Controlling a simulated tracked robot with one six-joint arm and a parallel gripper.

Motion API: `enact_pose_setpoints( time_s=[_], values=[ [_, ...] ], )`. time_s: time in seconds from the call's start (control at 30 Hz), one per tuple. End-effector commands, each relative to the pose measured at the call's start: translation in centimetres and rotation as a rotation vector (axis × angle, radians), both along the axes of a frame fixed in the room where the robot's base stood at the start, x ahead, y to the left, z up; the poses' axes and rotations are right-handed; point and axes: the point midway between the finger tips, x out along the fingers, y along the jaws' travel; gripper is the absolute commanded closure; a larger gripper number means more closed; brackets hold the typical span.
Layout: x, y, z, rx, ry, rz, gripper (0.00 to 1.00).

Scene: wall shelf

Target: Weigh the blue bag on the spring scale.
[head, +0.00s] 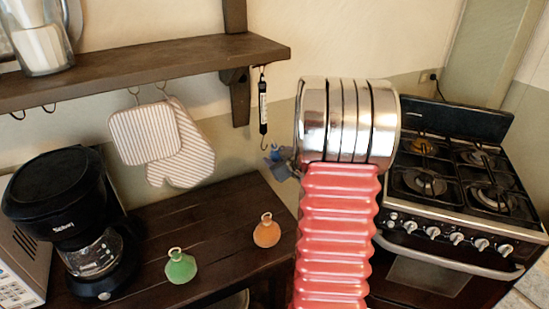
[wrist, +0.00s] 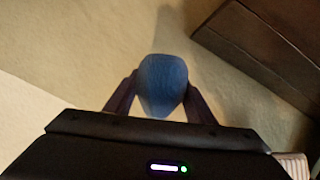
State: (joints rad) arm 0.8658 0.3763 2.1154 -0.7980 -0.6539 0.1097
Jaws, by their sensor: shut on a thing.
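The blue bag (wrist: 163,84) is between the two fingers of my gripper (wrist: 162,98) in the wrist view, and the gripper is shut on it. In the head view a small part of the bag (head: 275,153) and my gripper (head: 283,164) show left of my arm, the rest hidden by the arm. The spring scale (head: 263,105) hangs from the shelf's right end, with its hook at the bottom. The bag is close below and slightly right of that hook in the picture; I cannot tell whether they touch.
A green bag (head: 181,267) and an orange bag (head: 267,231) stand on the dark counter (head: 215,225). A coffee maker (head: 62,195) is at left. Striped mitts (head: 180,143) hang under the wall shelf (head: 150,62). A stove (head: 450,180) is at right.

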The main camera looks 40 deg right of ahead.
Motion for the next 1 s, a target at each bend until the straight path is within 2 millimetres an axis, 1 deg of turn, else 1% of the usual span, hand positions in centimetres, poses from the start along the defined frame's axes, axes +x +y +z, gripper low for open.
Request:
enact_pose_setpoints(
  time_s=[1.0],
  values=[
    [-1.0, -3.5, 0.1, -0.002, -0.001, 0.0, 0.78]
  ],
)
